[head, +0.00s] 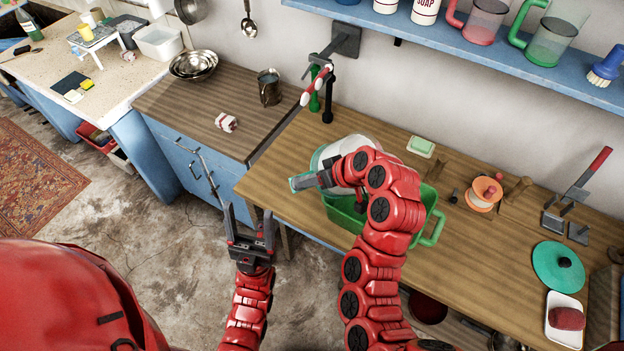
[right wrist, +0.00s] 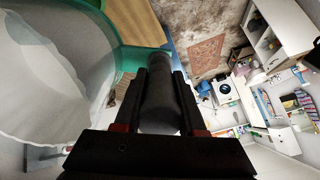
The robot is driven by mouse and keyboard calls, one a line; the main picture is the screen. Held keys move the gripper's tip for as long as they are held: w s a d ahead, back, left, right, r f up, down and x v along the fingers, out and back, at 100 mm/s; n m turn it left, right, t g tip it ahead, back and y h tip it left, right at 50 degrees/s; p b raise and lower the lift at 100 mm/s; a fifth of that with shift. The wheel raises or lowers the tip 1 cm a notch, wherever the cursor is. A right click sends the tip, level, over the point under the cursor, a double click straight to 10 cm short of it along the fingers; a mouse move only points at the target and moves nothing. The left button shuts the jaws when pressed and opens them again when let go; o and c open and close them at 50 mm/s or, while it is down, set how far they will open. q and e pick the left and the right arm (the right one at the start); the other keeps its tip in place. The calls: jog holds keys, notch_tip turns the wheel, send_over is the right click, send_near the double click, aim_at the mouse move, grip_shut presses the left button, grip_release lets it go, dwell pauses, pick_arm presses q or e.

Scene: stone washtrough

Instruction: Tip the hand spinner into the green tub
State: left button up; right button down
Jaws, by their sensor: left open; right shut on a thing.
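The hand spinner (head: 333,152) is a pale see-through drum with a teal rim. My right gripper (head: 318,181) is shut on its dark grey handle (right wrist: 161,100) and holds it over the worktop, at the green tub's (head: 340,211) back left. In the right wrist view the drum (right wrist: 45,75) fills the left side and looks tilted. My arm hides part of the drum and much of the tub; I cannot tell what is inside either. The tub stands at the worktop's front edge. My left gripper (head: 249,216) is open and empty, in front of the counter.
A tap (head: 320,85) rises behind the spinner. A soap dish (head: 421,147), an orange reel (head: 484,194) and a teal lid (head: 558,266) lie to the right. A jug (head: 269,88) and steel bowls (head: 193,65) stand on the left counter. A blue shelf (head: 470,46) overhangs the back.

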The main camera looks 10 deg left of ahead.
jog(key=shift+d, duration=0.1)
jog(key=shift+s+d+r+y+b, duration=0.1)
jog(key=shift+d+y+b, duration=0.3)
jog(key=shift+y+b, duration=0.15)
jog(key=shift+s+d+r+t+y, duration=0.2)
jog(key=shift+d+r+t+y, duration=0.15)
jog(key=shift+t+y, duration=0.1)
